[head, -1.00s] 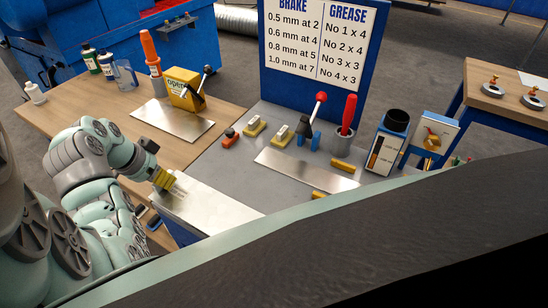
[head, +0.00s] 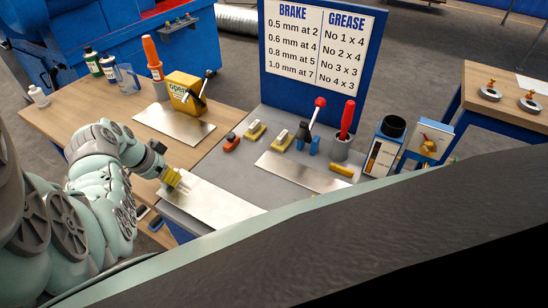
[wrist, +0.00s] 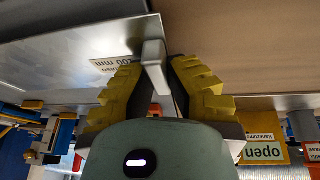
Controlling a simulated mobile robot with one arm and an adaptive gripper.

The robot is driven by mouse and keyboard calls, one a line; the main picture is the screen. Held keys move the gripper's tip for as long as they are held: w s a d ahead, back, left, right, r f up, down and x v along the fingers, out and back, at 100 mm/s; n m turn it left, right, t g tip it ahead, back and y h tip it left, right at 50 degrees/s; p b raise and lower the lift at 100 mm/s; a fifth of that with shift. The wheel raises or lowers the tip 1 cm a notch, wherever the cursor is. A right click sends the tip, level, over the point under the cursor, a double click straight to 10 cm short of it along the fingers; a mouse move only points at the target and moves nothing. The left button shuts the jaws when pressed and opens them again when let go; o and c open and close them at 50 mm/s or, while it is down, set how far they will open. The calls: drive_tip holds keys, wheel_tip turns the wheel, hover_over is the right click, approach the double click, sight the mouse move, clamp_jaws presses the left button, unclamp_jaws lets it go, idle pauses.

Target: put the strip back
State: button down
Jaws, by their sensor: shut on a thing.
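A long, bright metal strip (head: 218,204) lies at or just above the front left part of the grey bench top. My gripper (head: 180,184) is at the strip's left end. In the wrist view my gripper (wrist: 154,72) has its yellow ribbed fingers closed around a small pale grey bar (wrist: 153,53) beside a broad metal surface (wrist: 60,55). I cannot tell whether the bar is part of the strip. The strip's near right end is hidden by my body.
Another metal sheet (head: 300,171) lies mid-bench, and one (head: 173,124) on the wooden table by the yellow box (head: 184,90).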

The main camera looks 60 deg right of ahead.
drive_tip(key=shift+d+f, duration=0.1)
drive_tip(key=shift+f, duration=0.5)
drive_tip(key=c, duration=1.1)
unclamp_jaws()
drive_tip(key=shift+r, duration=0.1)
drive_tip(key=shift+v, duration=0.9)
drive_tip(key=v, duration=1)
drive_tip(key=shift+p, duration=0.4)
drive_tip(key=shift+w, duration=0.1)
